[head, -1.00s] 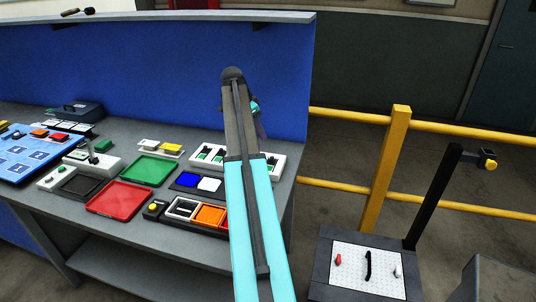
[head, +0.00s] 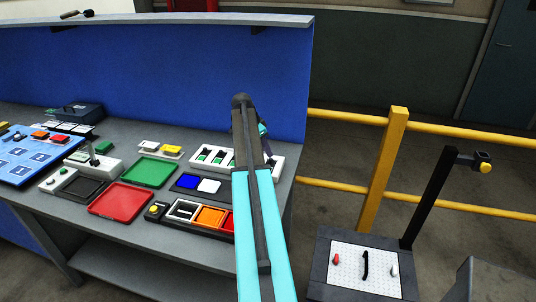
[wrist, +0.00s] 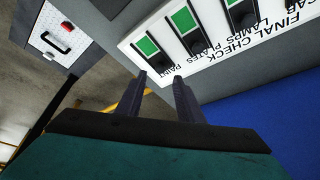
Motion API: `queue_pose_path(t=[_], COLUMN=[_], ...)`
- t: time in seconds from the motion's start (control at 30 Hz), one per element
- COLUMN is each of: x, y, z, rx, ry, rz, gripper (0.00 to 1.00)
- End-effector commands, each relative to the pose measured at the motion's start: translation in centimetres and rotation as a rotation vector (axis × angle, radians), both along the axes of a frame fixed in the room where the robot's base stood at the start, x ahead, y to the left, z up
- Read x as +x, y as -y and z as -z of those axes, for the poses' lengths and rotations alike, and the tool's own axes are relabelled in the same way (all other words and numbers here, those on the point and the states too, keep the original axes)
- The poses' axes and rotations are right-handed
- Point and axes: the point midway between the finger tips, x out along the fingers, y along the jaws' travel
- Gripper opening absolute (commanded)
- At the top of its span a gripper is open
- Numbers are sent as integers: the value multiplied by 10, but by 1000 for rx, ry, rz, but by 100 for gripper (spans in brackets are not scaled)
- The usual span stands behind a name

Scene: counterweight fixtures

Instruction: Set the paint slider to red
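The white final check panel (head: 279,160) stands at the back right of the bench, with several slots showing green. Its printed lettering is upside down in the wrist view (wrist: 125,45). The leftmost slot there, with a green part (wrist: 148,46) and a dark part beside it, is by the partly visible PAINT lettering and appears to be the paint slider. My gripper (wrist: 158,78) is open, with a clear gap between its dark fingers. The fingertips are close to the panel's edge near that slot; contact cannot be told. In the head view my arm hides part of the panel.
A red tray (head: 121,201), a green tray (head: 150,171) and a blue and white block holder (head: 181,190) lie left of my arm. A yellow railing (head: 383,170) and a dark stand with a white plate (head: 350,266) are at the right. The blue wall (head: 180,85) rises behind the bench.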

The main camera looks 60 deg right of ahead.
Motion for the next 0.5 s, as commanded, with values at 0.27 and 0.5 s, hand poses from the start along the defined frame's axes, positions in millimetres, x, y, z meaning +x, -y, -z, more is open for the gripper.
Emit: queue_pose_path(t=[0.27,0.5], x=[-5,-7], y=[10,15], z=[27,41], rx=[1,0], ry=[0,0], rz=[0,0], gripper=[34,34])
